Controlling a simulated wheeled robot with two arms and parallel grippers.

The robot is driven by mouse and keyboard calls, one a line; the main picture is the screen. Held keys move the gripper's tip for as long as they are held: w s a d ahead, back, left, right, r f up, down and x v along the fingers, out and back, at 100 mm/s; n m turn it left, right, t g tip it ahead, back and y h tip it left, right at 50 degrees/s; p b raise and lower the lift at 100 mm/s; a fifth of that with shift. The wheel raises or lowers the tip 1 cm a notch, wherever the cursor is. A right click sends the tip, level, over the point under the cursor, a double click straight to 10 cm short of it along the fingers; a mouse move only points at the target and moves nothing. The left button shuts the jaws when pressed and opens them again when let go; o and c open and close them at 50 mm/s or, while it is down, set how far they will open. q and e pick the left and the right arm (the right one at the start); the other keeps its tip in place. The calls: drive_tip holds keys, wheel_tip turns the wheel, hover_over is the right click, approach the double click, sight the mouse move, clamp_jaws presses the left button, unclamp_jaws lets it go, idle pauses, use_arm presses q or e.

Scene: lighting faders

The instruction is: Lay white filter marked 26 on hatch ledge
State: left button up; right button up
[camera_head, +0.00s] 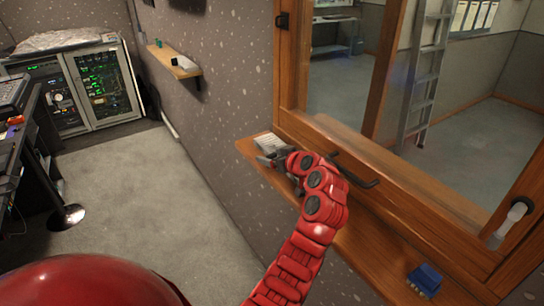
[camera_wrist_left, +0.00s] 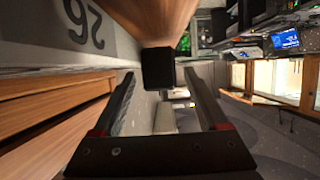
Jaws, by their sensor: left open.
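The white filter (camera_head: 269,142) lies flat at the far end of the wooden hatch ledge (camera_head: 345,245), against the window frame. In the left wrist view a pale panel with dark digits reading 26 (camera_wrist_left: 84,22) fills the upper left corner. My left gripper (camera_head: 268,160) is just in front of the filter, over the ledge, and partly hides it. In the wrist view the left gripper's fingers (camera_wrist_left: 160,85) stand apart. A dark block end (camera_wrist_left: 157,68) shows between them, and I cannot tell whether they touch it. My right gripper is out of view.
A dark handle (camera_head: 355,172) sticks out from the hatch frame beside my wrist. A blue box (camera_head: 424,280) sits on the near ledge. A small wall shelf (camera_head: 175,62) holds small items. An equipment rack (camera_head: 100,85) stands at the back left; the floor between is clear.

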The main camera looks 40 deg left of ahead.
use_arm(q)
drive_tip(key=shift+d+r, duration=0.1)
drive_tip(key=shift+d, duration=0.2)
drive_tip(key=b+v, duration=0.3)
drive_tip(key=v, duration=0.7)
drive_tip(key=shift+v, duration=0.75)
drive_tip(key=shift+s+a, duration=0.1)
